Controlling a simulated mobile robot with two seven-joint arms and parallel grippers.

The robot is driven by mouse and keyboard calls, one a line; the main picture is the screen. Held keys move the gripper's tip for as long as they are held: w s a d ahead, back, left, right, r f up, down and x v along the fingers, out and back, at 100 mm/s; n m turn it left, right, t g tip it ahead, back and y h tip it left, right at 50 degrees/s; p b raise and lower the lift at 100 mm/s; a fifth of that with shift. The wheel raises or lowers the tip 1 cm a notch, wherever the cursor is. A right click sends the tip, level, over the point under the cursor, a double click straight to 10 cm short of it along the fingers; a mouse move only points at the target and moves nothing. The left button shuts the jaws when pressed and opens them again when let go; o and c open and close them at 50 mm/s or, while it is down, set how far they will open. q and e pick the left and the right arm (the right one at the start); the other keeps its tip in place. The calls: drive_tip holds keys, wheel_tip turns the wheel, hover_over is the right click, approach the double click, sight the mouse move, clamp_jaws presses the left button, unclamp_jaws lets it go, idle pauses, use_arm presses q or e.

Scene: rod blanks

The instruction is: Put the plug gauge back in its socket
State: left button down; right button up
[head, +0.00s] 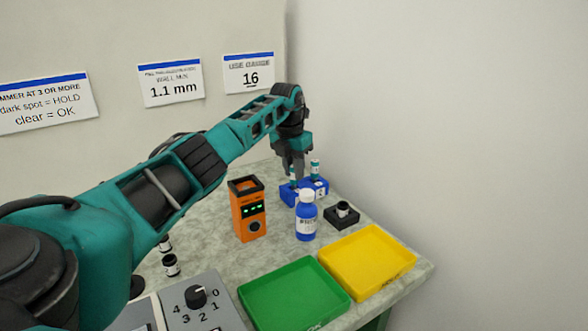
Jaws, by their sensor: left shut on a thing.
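A blue socket block (288,197) stands near the back corner of the table. My left gripper (293,165) points down over its left part and is shut on a slim plug gauge (293,172) with a pale label. The gauge's lower end is at the block; I cannot tell how deep it sits in a socket. A second gauge (315,168) with a white label and teal parts stands upright in the block, right of the gripper. My right gripper is out of view.
A blue bottle (306,222) stands just in front of the block, an orange device (247,215) with green lights to the left. A black holder (341,217) with a small rod piece is at right. Yellow (368,262) and green (293,293) trays and a grey dial panel (205,305) lie nearer.

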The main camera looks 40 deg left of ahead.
use_arm(q)
drive_tip(key=shift+r, duration=0.1)
drive_tip(key=c, duration=1)
unclamp_jaws()
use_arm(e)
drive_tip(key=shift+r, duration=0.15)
use_arm(q)
drive_tip(key=r, duration=0.4)
drive_tip(key=s+r+p, duration=0.1)
drive_tip(key=r, duration=0.7)
drive_tip(key=shift+s+d+p, duration=0.1)
drive_tip(key=shift+s+p, duration=0.3)
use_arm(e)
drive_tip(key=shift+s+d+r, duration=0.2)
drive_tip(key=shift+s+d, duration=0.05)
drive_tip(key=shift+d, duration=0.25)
use_arm(q)
drive_tip(key=shift+f, duration=0.1)
